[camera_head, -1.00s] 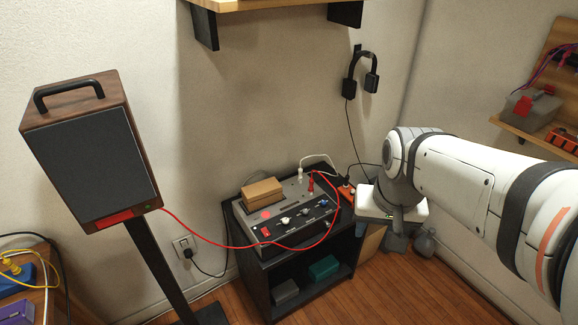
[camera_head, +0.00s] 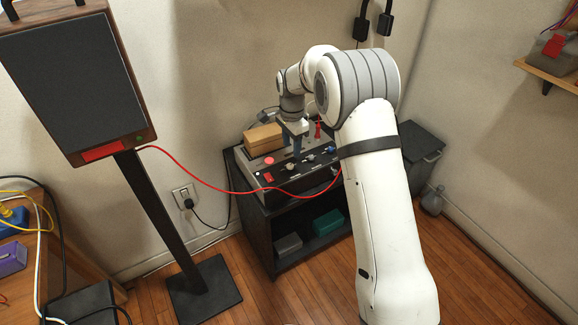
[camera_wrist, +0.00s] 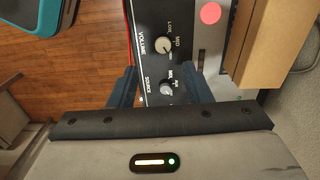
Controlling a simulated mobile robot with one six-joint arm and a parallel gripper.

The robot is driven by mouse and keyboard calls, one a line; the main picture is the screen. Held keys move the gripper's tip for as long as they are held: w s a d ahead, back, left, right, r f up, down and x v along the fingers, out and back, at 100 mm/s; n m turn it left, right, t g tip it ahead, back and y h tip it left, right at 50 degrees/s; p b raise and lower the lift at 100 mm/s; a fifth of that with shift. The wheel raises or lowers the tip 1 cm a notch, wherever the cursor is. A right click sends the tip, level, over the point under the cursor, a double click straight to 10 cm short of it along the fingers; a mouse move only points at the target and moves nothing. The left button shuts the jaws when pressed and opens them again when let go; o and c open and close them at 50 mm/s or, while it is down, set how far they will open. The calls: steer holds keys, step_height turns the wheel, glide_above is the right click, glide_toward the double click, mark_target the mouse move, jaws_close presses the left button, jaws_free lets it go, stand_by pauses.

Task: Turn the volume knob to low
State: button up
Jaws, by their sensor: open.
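The volume knob (camera_wrist: 163,46) is a small pale knob on a dark panel strip in the wrist view. The word VOLUME and the marks LOW and MID are printed around it. I cannot make out exactly where its pointer sits. My gripper (camera_wrist: 160,68) is open and empty. Its two blue fingers lie on either side of the panel strip, and the volume knob shows just beyond their tips. A second, greyish knob (camera_wrist: 167,87), by the SOURCE label, shows between the fingers. In the head view my gripper (camera_head: 297,157) points down over the console (camera_head: 262,186).
A cardboard box (camera_head: 263,139) sits on the console's back part, near the right finger in the wrist view. A red switch (camera_head: 268,177) is on the console's front. A red cable (camera_head: 215,184) runs from the speaker (camera_head: 75,85) to the console, which stands on a black shelf unit (camera_head: 262,235).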

mark_target(290, 165)
steer(key=f, duration=0.8)
steer(key=shift+w+a+f, duration=0.15)
steer(key=shift+a+f, duration=0.05)
steer(key=shift+f, duration=0.1)
steer(key=shift+c, duration=0.6)
